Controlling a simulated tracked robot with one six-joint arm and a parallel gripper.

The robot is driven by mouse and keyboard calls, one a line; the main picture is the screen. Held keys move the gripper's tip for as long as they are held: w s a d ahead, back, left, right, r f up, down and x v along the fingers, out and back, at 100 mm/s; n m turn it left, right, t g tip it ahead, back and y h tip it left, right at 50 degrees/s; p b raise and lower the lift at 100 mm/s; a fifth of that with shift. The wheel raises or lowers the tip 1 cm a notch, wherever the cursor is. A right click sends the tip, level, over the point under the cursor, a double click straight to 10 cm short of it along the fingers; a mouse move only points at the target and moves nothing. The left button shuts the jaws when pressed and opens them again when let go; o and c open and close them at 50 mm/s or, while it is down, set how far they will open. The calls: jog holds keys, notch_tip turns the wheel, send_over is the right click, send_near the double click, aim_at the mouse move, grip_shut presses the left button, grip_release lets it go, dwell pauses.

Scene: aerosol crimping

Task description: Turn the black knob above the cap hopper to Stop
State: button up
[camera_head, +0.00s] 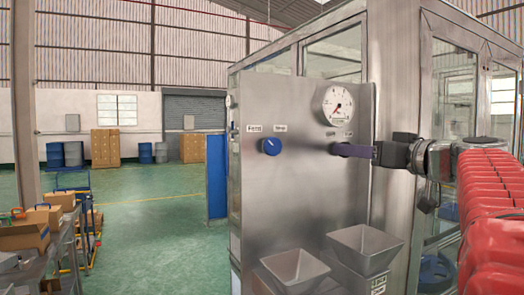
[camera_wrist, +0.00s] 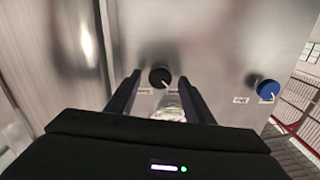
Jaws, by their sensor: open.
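The black knob (camera_wrist: 160,77) is on the upright steel panel (camera_head: 300,190). In the wrist view it appears between my open fingertips (camera_wrist: 158,84), with a pale pointer mark at its lower right. I cannot tell whether the fingers touch it. In the head view my gripper (camera_head: 357,151) reaches in from the right at the panel, below the gauge, and mostly hides the black knob. Small labels sit by the knob but are too small or blocked to read. Two grey hoppers (camera_head: 365,247) (camera_head: 295,270) stand below on the panel's front.
A blue knob (camera_head: 271,146) with a white pointer is to the left, under two small labels; it also shows in the wrist view (camera_wrist: 268,90). A round gauge (camera_head: 337,105) is just above my gripper. A glazed steel cabinet (camera_head: 455,90) is close on the right.

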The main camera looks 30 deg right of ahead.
jog(key=shift+w, duration=0.4)
